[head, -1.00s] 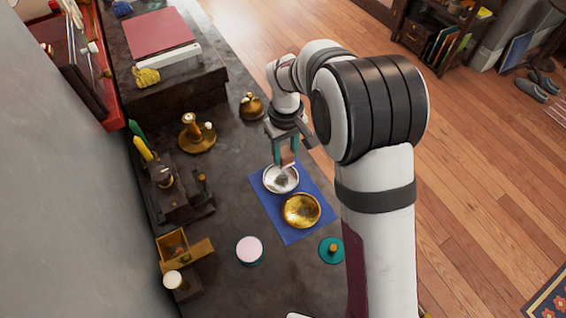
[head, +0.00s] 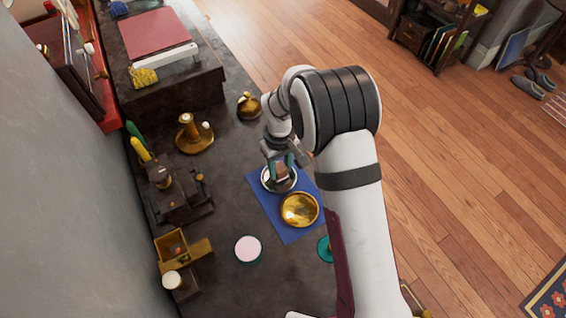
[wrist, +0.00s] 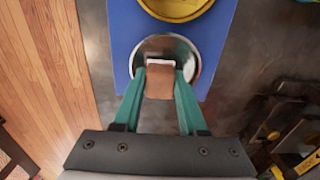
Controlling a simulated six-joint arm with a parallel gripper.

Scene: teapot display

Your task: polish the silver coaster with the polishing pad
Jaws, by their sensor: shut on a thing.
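The silver coaster (wrist: 184,52) is a round shiny dish on a blue mat (wrist: 122,35). In the head view the coaster (head: 267,184) shows partly, behind my gripper. My gripper (wrist: 160,78) has teal fingers shut on the polishing pad (wrist: 159,82), a brown block with a pale edge. The pad is over the coaster's near part in the wrist view and appears down in the dish; whether it touches the surface I cannot tell. In the head view my gripper (head: 280,168) hangs over the coaster.
A gold dish (head: 299,210) sits beside the coaster on the mat. A pink-topped round tin (head: 248,249) and a teal lid (head: 325,249) stand near. A brass candlestick (head: 194,136) and brass bell-like piece (head: 248,106) stand further back. Dark bench top lies clear left of the mat.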

